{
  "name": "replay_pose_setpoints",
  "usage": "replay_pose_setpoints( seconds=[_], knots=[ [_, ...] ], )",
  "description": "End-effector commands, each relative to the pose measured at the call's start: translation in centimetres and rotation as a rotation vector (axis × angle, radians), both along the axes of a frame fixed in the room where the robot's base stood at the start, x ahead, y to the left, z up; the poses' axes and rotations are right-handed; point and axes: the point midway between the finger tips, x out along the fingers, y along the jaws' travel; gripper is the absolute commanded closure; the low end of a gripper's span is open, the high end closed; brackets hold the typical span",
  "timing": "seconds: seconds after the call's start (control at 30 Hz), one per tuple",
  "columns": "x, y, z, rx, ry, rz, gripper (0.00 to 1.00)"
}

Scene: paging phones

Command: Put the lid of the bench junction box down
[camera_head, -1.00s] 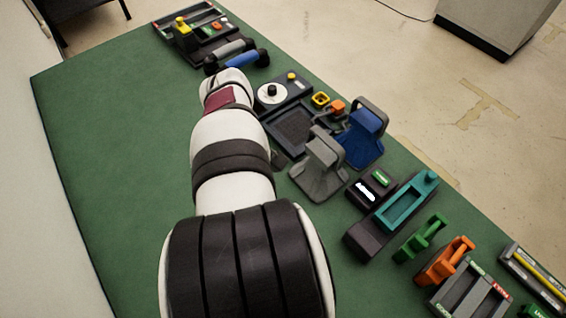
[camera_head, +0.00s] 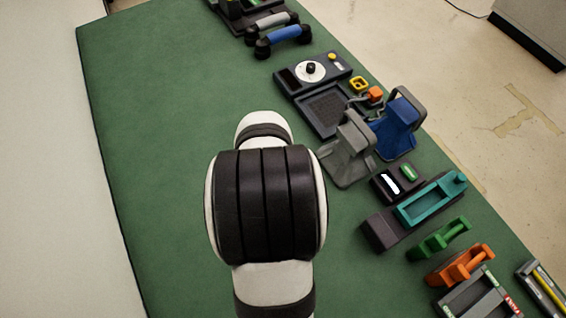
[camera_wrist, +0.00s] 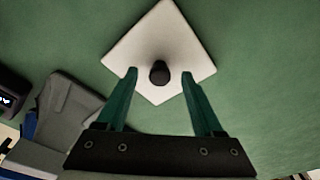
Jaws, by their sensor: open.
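A white square plate with a dark round knob, which looks like the lid (camera_wrist: 180,38), shows in the wrist view against green. I cannot tell whether it rests on a box or on the bench. My gripper (camera_wrist: 160,74) is open, its teal fingers on either side of the knob (camera_wrist: 160,72), with a gap on each side. The fingertips overlap the plate's near edges in the picture; I cannot tell whether they touch it. In the head view my arm hides the gripper and the plate, and I cannot make out a junction box.
The green bench (camera_head: 160,150) is clear left of my arm. Along its right lie a dark dial unit (camera_head: 290,82), a grey stand (camera_head: 348,150), a blue stand (camera_head: 396,130), a teal tray (camera_head: 430,200), and green (camera_head: 440,238) and orange (camera_head: 462,265) holders. The grey stand is beside my gripper.

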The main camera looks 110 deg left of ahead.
Motion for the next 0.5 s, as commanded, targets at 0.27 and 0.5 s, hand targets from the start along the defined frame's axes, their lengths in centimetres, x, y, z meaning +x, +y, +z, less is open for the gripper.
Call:
replay_pose_setpoints(
  seconds=[0.27,0.5],
  knots=[
    [0.00,-0.01,0.04,0.000,0.000,0.001,0.71],
    [0.00,-0.01,0.05,0.000,0.000,0.001,1.00]
  ],
)
